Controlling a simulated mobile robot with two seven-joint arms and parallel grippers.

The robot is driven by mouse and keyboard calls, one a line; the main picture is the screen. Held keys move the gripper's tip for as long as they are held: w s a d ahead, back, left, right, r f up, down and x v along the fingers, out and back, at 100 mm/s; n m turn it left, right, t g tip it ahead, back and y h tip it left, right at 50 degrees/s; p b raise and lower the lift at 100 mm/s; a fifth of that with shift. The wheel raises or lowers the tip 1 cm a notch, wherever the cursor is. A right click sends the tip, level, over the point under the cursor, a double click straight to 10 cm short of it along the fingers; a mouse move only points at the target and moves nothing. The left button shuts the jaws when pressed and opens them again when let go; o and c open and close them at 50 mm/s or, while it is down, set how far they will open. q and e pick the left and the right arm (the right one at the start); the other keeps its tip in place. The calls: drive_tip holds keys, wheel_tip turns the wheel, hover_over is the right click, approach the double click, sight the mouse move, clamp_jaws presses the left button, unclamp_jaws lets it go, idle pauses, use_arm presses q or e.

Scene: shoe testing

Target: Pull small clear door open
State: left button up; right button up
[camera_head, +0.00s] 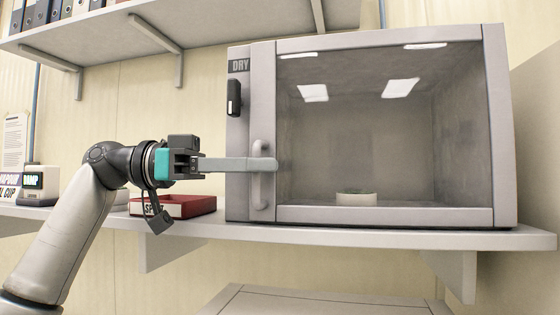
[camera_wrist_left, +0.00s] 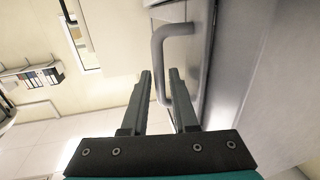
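The small clear door (camera_head: 380,130) is a see-through panel in a grey frame on the front of a box marked DRY. It looks closed. Its upright grey bar handle (camera_head: 262,188) is at the door's left edge and also shows in the left wrist view (camera_wrist_left: 176,30). My left gripper (camera_head: 274,164) reaches in from the left at the handle's middle. In the left wrist view, my left gripper (camera_wrist_left: 160,76) is open, its fingers apart with the handle's bar between them. I cannot tell whether either finger touches the bar. My right gripper is not in view.
The box stands on a shelf (camera_head: 400,236). A red item (camera_head: 190,205) lies on the shelf below my left wrist. A round pale item (camera_head: 356,198) sits inside the box. An upper shelf (camera_head: 200,30) with binders is above. A wall (camera_head: 540,150) is at right.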

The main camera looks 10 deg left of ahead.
sight(280, 166)
use_arm(q)
drive_tip(key=shift+w+d, duration=0.15)
drive_tip(key=shift+d, duration=0.7)
drive_tip(key=shift+w+d, duration=0.15)
drive_tip(key=shift+d, duration=0.65)
clamp_jaws()
